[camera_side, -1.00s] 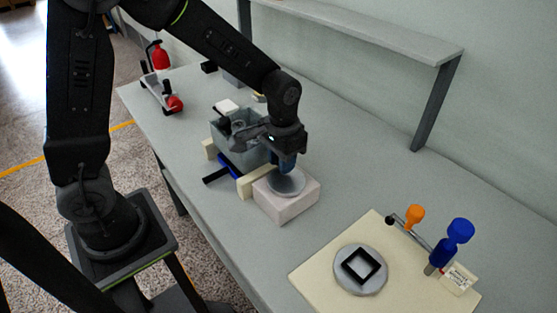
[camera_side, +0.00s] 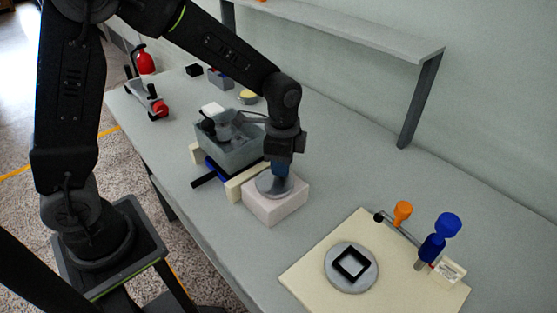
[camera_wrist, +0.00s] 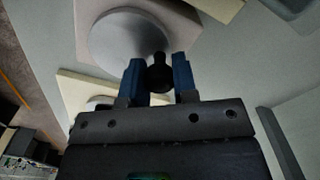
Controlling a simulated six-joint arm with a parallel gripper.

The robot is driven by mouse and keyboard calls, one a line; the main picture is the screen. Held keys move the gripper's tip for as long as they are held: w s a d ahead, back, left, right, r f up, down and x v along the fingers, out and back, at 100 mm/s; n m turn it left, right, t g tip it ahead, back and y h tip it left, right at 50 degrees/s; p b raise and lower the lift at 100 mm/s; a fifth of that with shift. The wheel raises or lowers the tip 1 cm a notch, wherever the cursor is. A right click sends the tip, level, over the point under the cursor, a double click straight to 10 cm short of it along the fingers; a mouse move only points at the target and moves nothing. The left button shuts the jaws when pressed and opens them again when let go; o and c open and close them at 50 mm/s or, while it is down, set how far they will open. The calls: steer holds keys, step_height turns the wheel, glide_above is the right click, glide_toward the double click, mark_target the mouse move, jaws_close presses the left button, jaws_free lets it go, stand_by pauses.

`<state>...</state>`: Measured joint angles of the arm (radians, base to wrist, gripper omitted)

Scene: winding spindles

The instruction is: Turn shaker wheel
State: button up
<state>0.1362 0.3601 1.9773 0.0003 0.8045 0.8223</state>
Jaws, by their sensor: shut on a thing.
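The shaker wheel is a grey disc (camera_side: 266,185) lying flat on a pinkish-white block (camera_side: 280,207); in the wrist view the disc (camera_wrist: 125,38) fills the upper middle. A black knob (camera_wrist: 160,75) stands at the disc's edge. My gripper (camera_side: 281,168) points down over the wheel's right side. In the wrist view my gripper's blue fingers (camera_wrist: 160,78) stand on either side of the knob, shut on it. In the side view the fingers hide the knob. A grey open bin (camera_side: 235,152) of the shaker sits beside the block on cream rails (camera_side: 243,185).
A cream board (camera_side: 310,275) at the front right carries a round grey plate with a black square frame (camera_side: 350,264), plus orange and blue knobs (camera_side: 402,212). A red-ended stand (camera_side: 147,65) is at the far left. A shelf (camera_side: 350,30) runs along the wall. Bench right of the block is clear.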

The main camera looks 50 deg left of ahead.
mark_target(288, 180)
steer(key=m, duration=0.2)
steer(key=d+m, duration=0.1)
steer(key=m, duration=0.2)
steer(key=shift+w+d+m, duration=0.1)
steer(key=shift+d+m, duration=0.15)
steer(key=shift+m, duration=0.05)
steer(key=shift+s+d+m, duration=0.1)
steer(key=shift+d+m, duration=0.15)
steer(key=shift+m, duration=0.8)
steer(key=shift+s+d+m, duration=0.1)
steer(key=shift+d+m, duration=0.15)
steer(key=shift+m, duration=0.8)
steer(key=o, duration=0.9)
steer(key=shift+r, duration=0.1)
step_height(288, 180, up, 14)
steer(key=shift+f, duration=0.15)
steer(key=shift+s, duration=0.15)
